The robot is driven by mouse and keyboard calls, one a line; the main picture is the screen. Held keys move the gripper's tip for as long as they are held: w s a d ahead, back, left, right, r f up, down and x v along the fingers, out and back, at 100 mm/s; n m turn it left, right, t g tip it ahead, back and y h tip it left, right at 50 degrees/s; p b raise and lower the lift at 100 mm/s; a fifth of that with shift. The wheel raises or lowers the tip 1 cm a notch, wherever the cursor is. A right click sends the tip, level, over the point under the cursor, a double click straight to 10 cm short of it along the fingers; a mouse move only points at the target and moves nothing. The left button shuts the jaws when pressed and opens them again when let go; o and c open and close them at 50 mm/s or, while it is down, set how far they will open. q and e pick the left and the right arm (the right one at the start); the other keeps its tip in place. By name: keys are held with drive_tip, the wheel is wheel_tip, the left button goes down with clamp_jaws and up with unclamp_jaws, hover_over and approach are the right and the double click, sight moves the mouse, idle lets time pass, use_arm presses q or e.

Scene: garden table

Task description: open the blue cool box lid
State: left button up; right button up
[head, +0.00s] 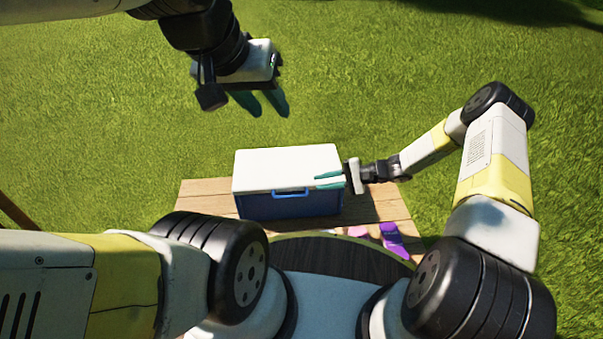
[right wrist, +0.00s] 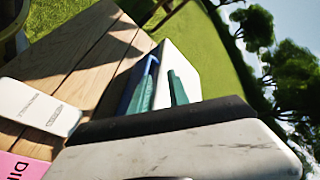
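The blue cool box (head: 290,206) stands on the wooden table with its white lid (head: 285,165) closed. A blue handle (head: 291,192) shows on its front. My right gripper (head: 329,181) is at the lid's right end, its teal fingers apart. In the right wrist view the right gripper (right wrist: 162,90) has its fingers apart, with the white lid (right wrist: 180,68) and blue box side behind and between them; I cannot tell whether they touch it. My left gripper (head: 262,103) is raised behind the box, empty, its fingers apart and pointing down.
The wooden table (head: 205,196) has bare planks left of the box. A purple item (head: 392,238) and a pink item (head: 358,231) lie at the front right. The right wrist view shows a white flat item (right wrist: 40,105) and a pink lettered item (right wrist: 20,166). Grass surrounds the table.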

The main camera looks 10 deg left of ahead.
drive_tip(key=m+t+y, duration=0.2)
approach(294, 197)
drive_tip(key=a, duration=0.4)
drive_tip(key=a+f, duration=0.1)
drive_tip(key=a, duration=0.2)
drive_tip(key=w+a+f, duration=0.1)
drive_tip(key=a, duration=0.2)
drive_tip(key=shift+w+f, duration=0.1)
clamp_jaws()
idle(0.9)
